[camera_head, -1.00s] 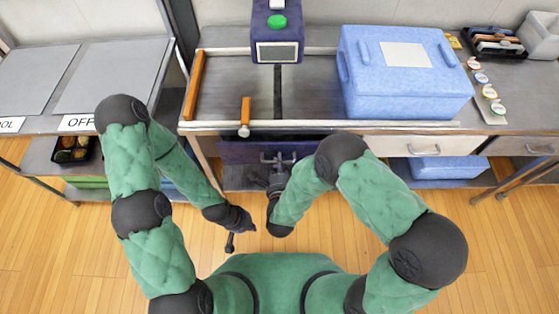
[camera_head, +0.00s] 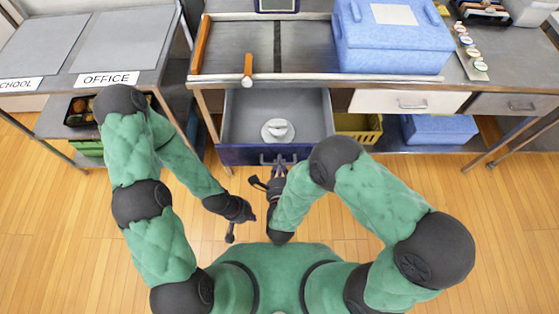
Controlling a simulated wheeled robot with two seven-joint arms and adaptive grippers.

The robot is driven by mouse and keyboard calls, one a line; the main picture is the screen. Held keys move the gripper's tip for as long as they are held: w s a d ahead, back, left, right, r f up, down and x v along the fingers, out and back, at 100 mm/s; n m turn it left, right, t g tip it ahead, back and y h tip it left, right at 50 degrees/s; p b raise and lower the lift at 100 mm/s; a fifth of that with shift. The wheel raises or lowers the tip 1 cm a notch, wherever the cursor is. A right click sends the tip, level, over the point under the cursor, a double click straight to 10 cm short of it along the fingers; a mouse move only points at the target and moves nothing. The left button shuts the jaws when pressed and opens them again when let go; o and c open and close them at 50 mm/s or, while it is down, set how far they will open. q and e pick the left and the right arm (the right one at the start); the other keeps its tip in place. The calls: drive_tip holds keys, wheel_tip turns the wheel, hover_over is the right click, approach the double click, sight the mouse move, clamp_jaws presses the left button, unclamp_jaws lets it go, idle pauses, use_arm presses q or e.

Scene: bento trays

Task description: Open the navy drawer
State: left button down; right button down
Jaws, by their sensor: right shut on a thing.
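The navy drawer (camera_head: 240,155) is pulled well out from under the counter, and its grey inside shows. A white round object (camera_head: 277,131) lies on the drawer floor. My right gripper (camera_head: 279,166) is at the middle of the navy front, shut on the drawer handle (camera_head: 266,159). My wrist and fingers partly cover the handle. My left gripper (camera_head: 231,234) hangs low over the floor, left of the drawer and away from it. Its fingers are too small and dark to tell if they are open.
A blue box (camera_head: 388,45) stands on the counter above. A white drawer (camera_head: 372,101) and a grey drawer (camera_head: 495,104) to the right are closed. A yellow crate (camera_head: 370,136) sits on the lower shelf. The wooden floor in front is clear.

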drive_tip(key=shift+s, duration=0.3)
drive_tip(key=c, duration=1.4)
unclamp_jaws()
drive_tip(key=shift+c, duration=0.2)
